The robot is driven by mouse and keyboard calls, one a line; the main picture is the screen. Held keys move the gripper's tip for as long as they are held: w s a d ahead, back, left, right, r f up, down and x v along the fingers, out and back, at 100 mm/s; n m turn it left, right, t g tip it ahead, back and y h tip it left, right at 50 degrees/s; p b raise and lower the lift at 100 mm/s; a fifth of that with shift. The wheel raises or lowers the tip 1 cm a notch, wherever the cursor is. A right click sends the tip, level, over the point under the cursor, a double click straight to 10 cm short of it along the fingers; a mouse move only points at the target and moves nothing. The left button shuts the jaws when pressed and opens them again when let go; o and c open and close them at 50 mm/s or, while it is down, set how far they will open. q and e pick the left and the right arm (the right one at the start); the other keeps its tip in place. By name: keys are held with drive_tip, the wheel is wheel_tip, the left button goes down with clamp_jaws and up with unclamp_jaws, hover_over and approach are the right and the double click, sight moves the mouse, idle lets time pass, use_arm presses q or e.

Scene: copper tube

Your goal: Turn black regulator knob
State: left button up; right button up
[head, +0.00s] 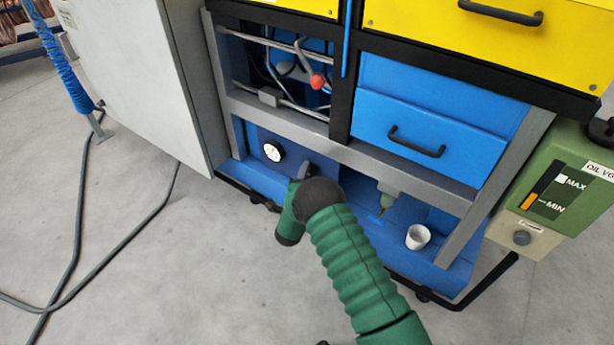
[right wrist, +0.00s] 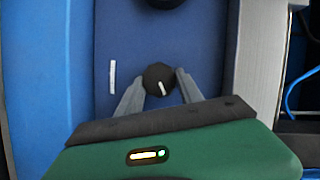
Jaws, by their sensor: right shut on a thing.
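The black regulator knob (right wrist: 158,79) shows in the right wrist view, round with a white pointer mark. It sits on a dark blue panel (right wrist: 190,38), with a white line on the panel to its left. The two grey fingers of my right gripper (right wrist: 158,88) stand on either side of the knob and are shut on it. In the head view my right gripper (head: 305,171) reaches the blue panel below the grey frame bar, and my green arm hides the knob there. My left gripper is not in view.
A round white gauge (head: 273,150) is left of my right gripper. A white cup (head: 418,237) stands on the blue lower shelf to the right, near a valve (head: 387,200) with a blue handle. A grey frame bar (head: 350,155) runs just above my right gripper.

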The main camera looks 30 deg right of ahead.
drive_tip(key=shift+s+f, duration=0.2)
drive_tip(key=shift+f, duration=0.15)
drive_tip(key=o, duration=1.2)
drive_tip(key=shift+o, duration=0.9)
drive_tip(key=shift+r, duration=0.15)
drive_tip(key=p+v, duration=0.7)
drive_tip(key=v, duration=0.9)
drive_tip(key=shift+s+a, duration=0.2)
drive_tip(key=shift+a, duration=0.1)
